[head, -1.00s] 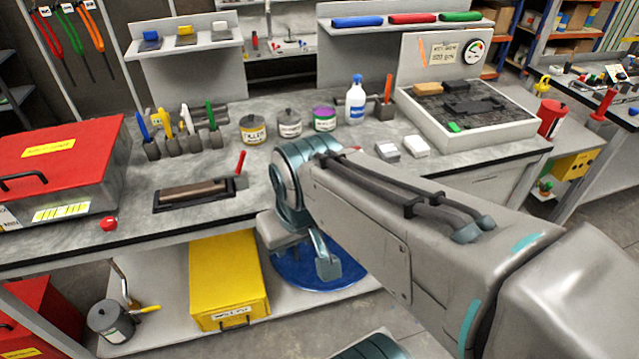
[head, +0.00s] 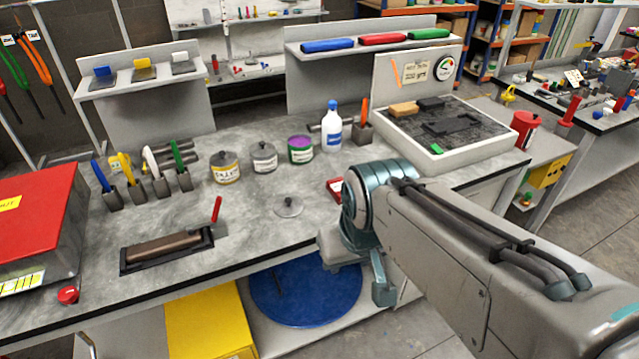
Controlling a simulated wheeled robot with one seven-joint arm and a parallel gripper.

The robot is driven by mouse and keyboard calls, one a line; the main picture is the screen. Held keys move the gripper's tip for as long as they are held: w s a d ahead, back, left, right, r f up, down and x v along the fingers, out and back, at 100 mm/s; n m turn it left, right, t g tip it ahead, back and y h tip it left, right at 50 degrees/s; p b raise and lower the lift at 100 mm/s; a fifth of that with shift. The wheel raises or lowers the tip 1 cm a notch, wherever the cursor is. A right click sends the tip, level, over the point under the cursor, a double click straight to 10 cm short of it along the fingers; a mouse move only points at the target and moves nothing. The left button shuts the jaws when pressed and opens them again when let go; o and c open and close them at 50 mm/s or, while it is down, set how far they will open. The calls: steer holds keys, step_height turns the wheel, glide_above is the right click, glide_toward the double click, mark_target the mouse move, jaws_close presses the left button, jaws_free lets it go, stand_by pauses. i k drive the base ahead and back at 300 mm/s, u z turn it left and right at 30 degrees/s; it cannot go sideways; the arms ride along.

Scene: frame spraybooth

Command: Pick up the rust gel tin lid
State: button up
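A loose grey round lid with a small knob (head: 288,206) lies flat on the grey bench, in front of several tins. Behind it stand an open tin with purple contents (head: 300,151), a grey lidded tin (head: 264,158) and a yellow-labelled lidded tin (head: 225,168). The labels are too small to read, so I cannot tell which is rust gel. My gripper's end of the arm (head: 362,262) is right of the loose lid, over the bench's front edge, and apart from it. Its fingers cannot be made out clearly.
A large shallow tray (head: 442,150) is at right. A red-and-white item (head: 335,188) is partly behind my arm. Bench around the lid is clear.

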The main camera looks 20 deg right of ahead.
mark_target(286, 206)
steer(key=z, duration=0.15)
steer(key=i, duration=1)
steer(key=u, duration=0.1)
steer(key=k, duration=1)
steer(key=u, duration=1.15)
steer(key=i, duration=0.8)
steer(key=z, duration=0.75)
